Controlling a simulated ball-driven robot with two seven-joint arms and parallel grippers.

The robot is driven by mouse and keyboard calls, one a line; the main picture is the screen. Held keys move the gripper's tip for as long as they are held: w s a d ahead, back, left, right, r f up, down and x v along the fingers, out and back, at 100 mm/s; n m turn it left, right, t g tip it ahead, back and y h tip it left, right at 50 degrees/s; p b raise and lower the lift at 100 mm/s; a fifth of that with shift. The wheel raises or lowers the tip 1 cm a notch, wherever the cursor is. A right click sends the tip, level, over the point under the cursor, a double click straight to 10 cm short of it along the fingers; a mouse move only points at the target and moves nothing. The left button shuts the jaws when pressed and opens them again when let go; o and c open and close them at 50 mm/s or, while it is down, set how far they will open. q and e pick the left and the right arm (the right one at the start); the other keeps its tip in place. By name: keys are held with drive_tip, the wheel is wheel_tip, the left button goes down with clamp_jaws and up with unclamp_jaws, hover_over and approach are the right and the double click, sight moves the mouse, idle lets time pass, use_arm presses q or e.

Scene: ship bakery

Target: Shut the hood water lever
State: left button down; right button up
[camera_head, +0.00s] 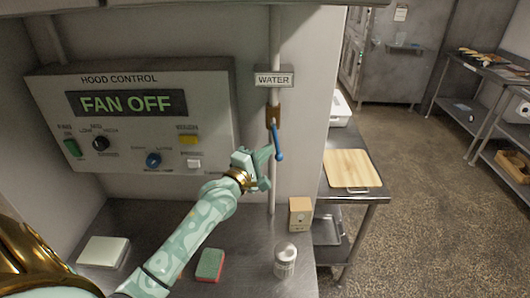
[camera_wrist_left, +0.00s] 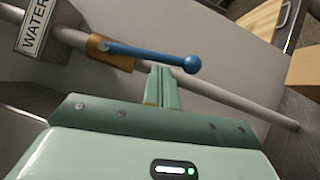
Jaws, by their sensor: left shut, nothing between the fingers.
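The blue water lever (camera_head: 278,142) hangs from a brass valve (camera_head: 273,117) on a vertical pipe, under the WATER sign (camera_head: 274,79). It points down and slightly right, nearly along the pipe. In the left wrist view the lever (camera_wrist_left: 150,55) crosses just beyond my fingertips, its ball end to the right. My left gripper (camera_head: 265,160) is shut and empty, close beside the lever's lower end; I cannot tell whether it touches. The left wrist view also shows its closed fingers (camera_wrist_left: 161,85). My right gripper is not in view.
The hood control panel (camera_head: 130,115) reads FAN OFF and stands left of the pipe. On the steel counter below are a sponge (camera_head: 210,265), a shaker (camera_head: 285,260) and a small wooden box (camera_head: 300,214). A cutting board (camera_head: 352,169) lies on a table to the right.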

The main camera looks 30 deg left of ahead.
use_arm(q)
drive_tip(key=shift+w+d, duration=0.1)
drive_tip(key=shift+d, duration=0.1)
idle(0.3)
drive_tip(key=shift+w+d+n+t+b, duration=0.1)
drive_tip(key=shift+d+n+t+b, duration=0.1)
drive_tip(key=shift+n+t+b, duration=0.3)
drive_tip(key=w+d+r+n+y+b, duration=0.2)
drive_tip(key=n+y+b, duration=0.3)
drive_tip(key=n, duration=0.6)
drive_tip(key=w+d+r+n+y+b, duration=0.2)
drive_tip(key=d+n+y+b, duration=0.3)
drive_tip(key=n+y, duration=0.4)
drive_tip(key=shift+w+r+n+t+b, duration=0.15)
drive_tip(key=shift+r+n+t+b, duration=0.4)
drive_tip(key=shift+n, duration=0.85)
drive_tip(key=shift+f+g, duration=0.2)
drive_tip(key=shift+g, duration=0.05)
